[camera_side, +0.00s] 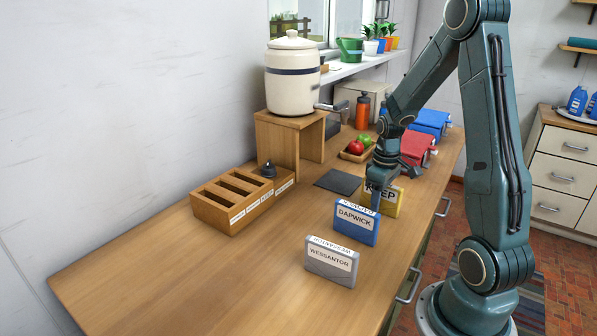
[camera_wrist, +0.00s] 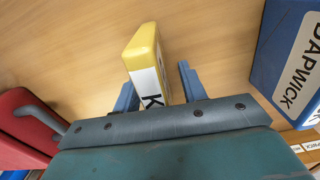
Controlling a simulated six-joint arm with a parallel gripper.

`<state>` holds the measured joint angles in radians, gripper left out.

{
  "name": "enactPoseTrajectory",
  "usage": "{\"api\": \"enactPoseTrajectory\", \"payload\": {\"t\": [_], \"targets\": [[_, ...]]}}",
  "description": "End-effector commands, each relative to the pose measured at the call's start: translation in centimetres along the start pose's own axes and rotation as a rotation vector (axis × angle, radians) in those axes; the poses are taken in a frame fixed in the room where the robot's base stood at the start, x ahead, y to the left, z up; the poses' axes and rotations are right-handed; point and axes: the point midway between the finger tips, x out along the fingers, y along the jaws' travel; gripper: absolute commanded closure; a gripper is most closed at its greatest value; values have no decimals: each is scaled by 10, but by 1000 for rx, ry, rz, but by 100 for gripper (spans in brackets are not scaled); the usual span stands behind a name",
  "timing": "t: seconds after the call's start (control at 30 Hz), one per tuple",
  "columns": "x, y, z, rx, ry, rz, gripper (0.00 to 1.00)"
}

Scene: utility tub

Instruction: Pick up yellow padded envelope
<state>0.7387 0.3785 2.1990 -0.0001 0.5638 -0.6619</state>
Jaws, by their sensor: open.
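The yellow padded envelope (camera_side: 391,203) stands upright on the wooden counter, with a white label whose visible letters end in "EEP". It is partly hidden by my gripper in the side view. In the wrist view the yellow envelope (camera_wrist: 146,52) is between the two blue fingers of my gripper (camera_wrist: 157,88), its label facing the camera side. My gripper is open, with a finger on each side of the envelope and a visible gap at least on the right. My gripper (camera_side: 378,198) also shows in the side view, pointing down at the envelope.
A blue "DAPWICK" block (camera_side: 356,222) and a grey "WESSANTOR" block (camera_side: 331,262) stand nearer on the counter. A red case (camera_side: 416,148) and a blue case (camera_side: 431,122) lie beyond. A slotted wooden box (camera_side: 240,203) and a dark mat (camera_side: 338,182) are left. The front-left counter is clear.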

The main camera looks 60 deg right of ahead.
Motion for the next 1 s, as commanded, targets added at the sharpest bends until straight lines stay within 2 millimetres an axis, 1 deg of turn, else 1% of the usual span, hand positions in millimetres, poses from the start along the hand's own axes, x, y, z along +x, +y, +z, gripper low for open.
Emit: {"api": "enactPoseTrajectory", "payload": {"t": [0.27, 0.3, 0.37, 0.4, 0.5, 0.83, 1.0], "targets": [[0, 0, 0, 0, 0, 0, 58], [0, 0, 0, 0, 0, 0, 62], [0, 0, 0, 0, 0, 0, 74], [0, 0, 0, 0, 0, 0, 82], [0, 0, 0, 0, 0, 0, 100], [-1, 0, 0, 0, 0, 0, 100], [-7, 0, 0, 0, 1, 1, 100]]}}
